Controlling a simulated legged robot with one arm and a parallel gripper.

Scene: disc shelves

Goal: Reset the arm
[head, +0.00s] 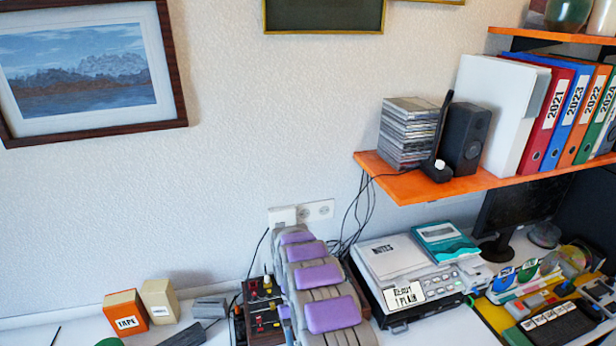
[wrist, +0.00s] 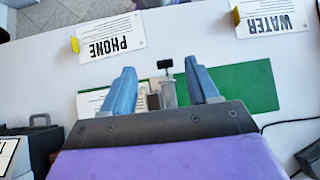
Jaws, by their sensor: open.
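My gripper (wrist: 160,66) shows in the wrist view, with two blue fingers spread apart and nothing held between them. It is over a white surface (wrist: 225,52) with a green mat (wrist: 250,85) beneath. A small grey object with a black top (wrist: 167,88) shows between the fingers; I cannot tell its distance from them. In the head view my purple and grey arm (head: 318,275) rises from the bottom middle; my fingers cannot be made out there.
Cards reading PHONE (wrist: 112,38) and WATER (wrist: 272,18) lie on the surface. An orange shelf (head: 440,188) with a speaker (head: 465,138) and binders is at right. A printer-like device (head: 405,270) stands right of my arm, a control box (head: 263,305) left.

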